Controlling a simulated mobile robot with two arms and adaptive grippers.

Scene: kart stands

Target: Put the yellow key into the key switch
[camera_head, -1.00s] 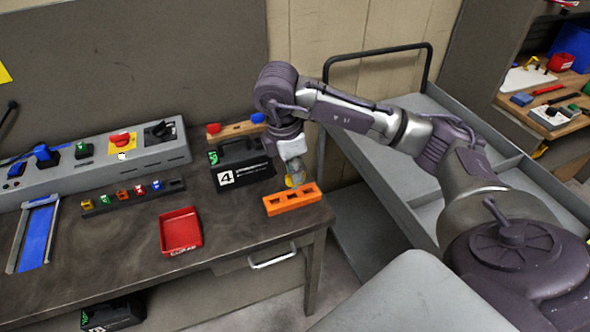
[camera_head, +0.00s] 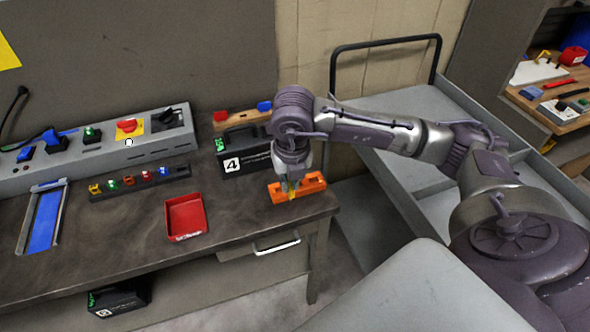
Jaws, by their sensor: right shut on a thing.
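My right gripper (camera_head: 291,183) points down at the orange slotted block (camera_head: 313,184) on the right end of the bench. It is shut on a small yellow piece (camera_head: 294,194), which looks like the yellow key. The fingers hide most of it, and I cannot tell whether it is in a slot or in front of the block. The grey control panel (camera_head: 60,171) at the back left carries several switches, among them a red knob (camera_head: 127,126) on a yellow plate and a black switch (camera_head: 168,117). I cannot tell which is the key switch. My left gripper is not in view.
A black rack (camera_head: 178,171) holds several small coloured pieces. A red tray (camera_head: 186,217) lies on the workbench (camera_head: 120,235). A black case marked 4 (camera_head: 247,152) stands close behind the gripper. A grey cart (camera_head: 400,185) is at right. The bench front is mostly clear.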

